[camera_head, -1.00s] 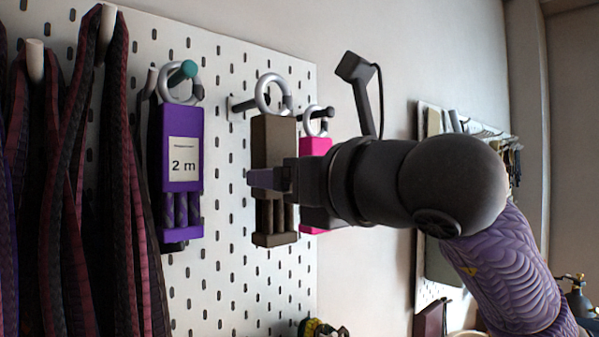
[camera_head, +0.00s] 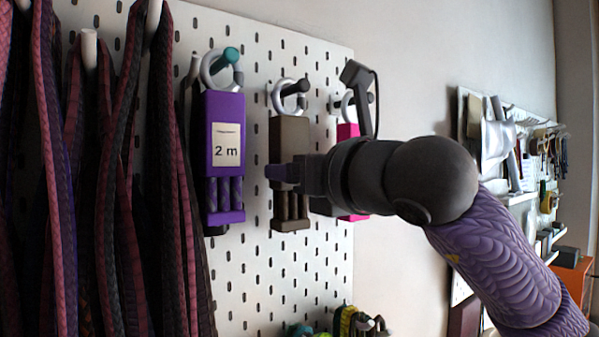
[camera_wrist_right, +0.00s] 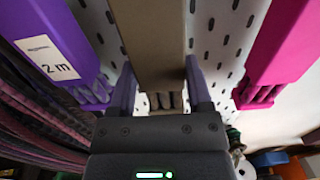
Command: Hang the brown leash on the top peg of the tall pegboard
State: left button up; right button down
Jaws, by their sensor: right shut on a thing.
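The brown leash (camera_head: 289,138) is a flat brown bundle with a grey ring at its top. In the head view its ring is around a dark-tipped peg (camera_head: 296,87) on the white pegboard (camera_head: 270,270). My right gripper (camera_head: 280,172) is at the bundle's middle, shut on it from the right. In the right wrist view the brown leash (camera_wrist_right: 150,35) runs between the two purple fingers of my right gripper (camera_wrist_right: 160,88). Whether the ring rests on the peg cannot be told. My left gripper is not in view.
A purple leash (camera_head: 224,155) labelled 2 m hangs left of the brown one, and a pink leash (camera_head: 347,131) hangs right, partly behind my arm. Dark red and black braided cords (camera_head: 130,190) fill the left side. A shelf wall (camera_head: 515,150) stands farther right.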

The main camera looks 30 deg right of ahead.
dwell(0.3)
grip_release()
